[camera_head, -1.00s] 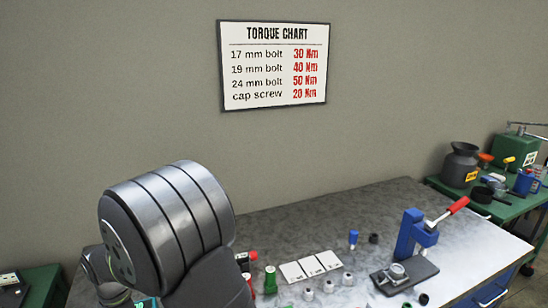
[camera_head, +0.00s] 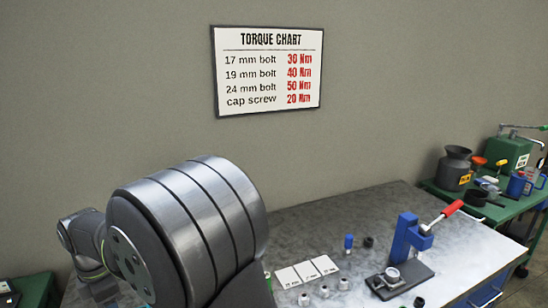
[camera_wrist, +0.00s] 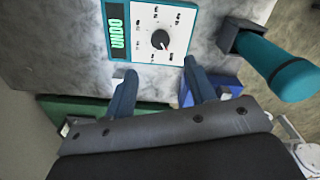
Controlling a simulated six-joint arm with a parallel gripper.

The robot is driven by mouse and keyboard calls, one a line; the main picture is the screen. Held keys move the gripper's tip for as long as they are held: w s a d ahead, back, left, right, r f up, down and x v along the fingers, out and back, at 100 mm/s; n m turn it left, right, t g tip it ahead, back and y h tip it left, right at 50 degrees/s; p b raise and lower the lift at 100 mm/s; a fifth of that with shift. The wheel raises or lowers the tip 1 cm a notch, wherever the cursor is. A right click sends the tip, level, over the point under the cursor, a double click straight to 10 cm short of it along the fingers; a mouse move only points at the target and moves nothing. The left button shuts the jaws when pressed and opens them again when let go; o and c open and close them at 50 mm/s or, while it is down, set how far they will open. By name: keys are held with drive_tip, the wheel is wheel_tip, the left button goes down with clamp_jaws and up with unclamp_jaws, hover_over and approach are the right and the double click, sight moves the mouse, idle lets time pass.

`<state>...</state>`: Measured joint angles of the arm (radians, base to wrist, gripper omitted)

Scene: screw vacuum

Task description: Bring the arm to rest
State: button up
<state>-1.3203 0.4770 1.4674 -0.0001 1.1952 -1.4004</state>
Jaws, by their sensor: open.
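My gripper (camera_wrist: 160,76) shows in the wrist view with its two dark blue-grey fingers spread apart. Nothing is between them. Beyond the fingertips lies a teal-edged panel (camera_wrist: 182,52) with a dial and a small lit screen, on a grey mottled surface. In the head view a large grey banded link of my arm fills the lower left middle, and another part of my arm shows at the far left. My gripper is not visible in the head view.
In the wrist view a teal cylinder with a dark collar (camera_wrist: 275,62) stands close on the right. In the head view the workbench (camera_head: 330,220) holds white cards (camera_head: 306,271), small round parts and a blue press with a red handle (camera_head: 408,242). A green side table stands beyond.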

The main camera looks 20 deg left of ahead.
wheel_tip(320, 180, up, 7)
wheel_tip(320, 180, down, 17)
drive_tip(key=shift+d+f, duration=0.1)
drive_tip(key=shift+f, duration=0.1)
drive_tip(key=shift+r+m, duration=0.25)
drive_tip(key=shift+m, duration=0.55)
drive_tip(key=m, duration=0.6)
drive_tip(key=shift+m, duration=0.4)
drive_tip(key=m, duration=0.4)
drive_tip(key=shift+m, duration=2.6)
drive_tip(key=shift+o, duration=0.4)
